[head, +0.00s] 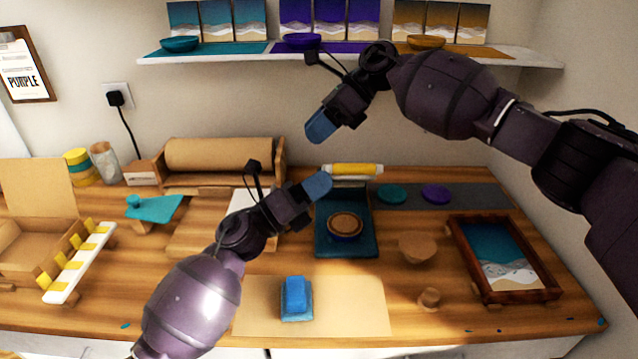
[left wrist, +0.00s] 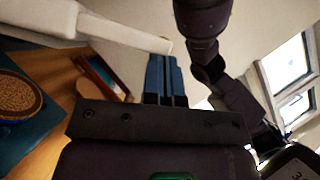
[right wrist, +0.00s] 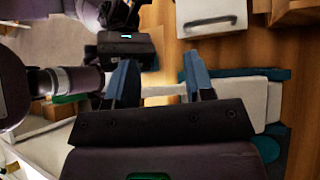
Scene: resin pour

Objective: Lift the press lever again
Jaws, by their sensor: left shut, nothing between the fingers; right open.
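The press has a teal base (head: 330,244) with a round cork-topped piece (head: 345,222) on it. A yellow grip with pale ends (head: 355,169), apparently the press lever's handle, lies across the back of the base. My left gripper (head: 318,186) is shut and empty, its fingertips just left of and in front of the grip; contact cannot be told. In the left wrist view a pale bar (left wrist: 110,28) ends near the blue fingertips. My right gripper (head: 322,127) is open and empty, higher up and left of the grip. The right wrist view shows a pale bar (right wrist: 235,93) beyond its fingers.
A blue block (head: 296,298) sits on the brown sheet (head: 350,300) in front. A framed teal picture (head: 500,258) lies at right. Teal (head: 392,194) and purple (head: 436,194) discs lie on a grey mat. A wall shelf (head: 350,54) hangs above.

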